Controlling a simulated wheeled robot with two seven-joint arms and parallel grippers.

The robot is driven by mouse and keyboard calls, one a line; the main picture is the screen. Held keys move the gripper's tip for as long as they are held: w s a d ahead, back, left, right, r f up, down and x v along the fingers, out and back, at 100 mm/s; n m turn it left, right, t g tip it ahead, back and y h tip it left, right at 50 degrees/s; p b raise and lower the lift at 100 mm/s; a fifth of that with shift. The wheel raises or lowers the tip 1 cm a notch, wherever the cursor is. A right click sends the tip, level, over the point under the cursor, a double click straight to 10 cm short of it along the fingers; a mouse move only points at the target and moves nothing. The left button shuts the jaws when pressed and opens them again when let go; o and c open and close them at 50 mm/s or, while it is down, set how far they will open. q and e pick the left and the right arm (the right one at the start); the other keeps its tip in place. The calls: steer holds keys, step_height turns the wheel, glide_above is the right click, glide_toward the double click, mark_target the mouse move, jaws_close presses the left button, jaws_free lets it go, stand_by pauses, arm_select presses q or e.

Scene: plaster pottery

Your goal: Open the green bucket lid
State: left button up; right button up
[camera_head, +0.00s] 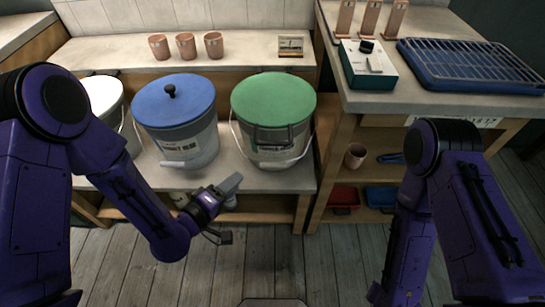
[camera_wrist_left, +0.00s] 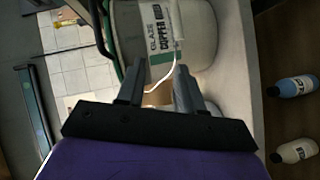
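The green bucket (camera_head: 290,152) stands on the lower shelf, its green lid (camera_head: 273,97) lying on top. A dark looped handle or clip (camera_head: 272,134) is at the lid's front edge, and a white wire handle (camera_head: 290,162) hangs across the front. My left gripper (camera_head: 231,210) is open and empty, in front of and below the bucket, apart from it. In the left wrist view, the labelled bucket wall (camera_wrist_left: 200,42) is beyond my open fingers (camera_wrist_left: 157,72), with the green lid edge (camera_wrist_left: 104,28) at upper left. My right gripper is out of view; only its arm shows.
A blue-lidded bucket (camera_head: 176,100) stands close left of the green one, and a white bucket (camera_head: 104,97) further left. Cups (camera_head: 186,46) stand on the shelf behind. The counter (camera_head: 450,102) at right holds a blue rack tray (camera_head: 475,65). Bottles (camera_wrist_left: 292,86) sit below.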

mark_target(275, 143)
arm_select(q)
steer(key=w+d+r+h, duration=0.1)
steer(key=w+d+r, duration=0.1)
steer(key=d, duration=0.1)
steer(key=w+d+r+h, duration=0.2)
steer(key=w+d+r, duration=0.1)
steer(key=d, duration=0.1)
steer(key=w+d+r+h, duration=0.2)
steer(key=w+d, duration=0.1)
steer(key=d, duration=0.1)
steer(key=shift+d+r+m+t, duration=0.1)
steer(key=shift+r+m+t, duration=0.05)
steer(key=shift+m+t, duration=0.2)
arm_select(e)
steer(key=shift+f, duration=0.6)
arm_select(q)
jaws_close()
steer(key=shift+p, duration=0.3)
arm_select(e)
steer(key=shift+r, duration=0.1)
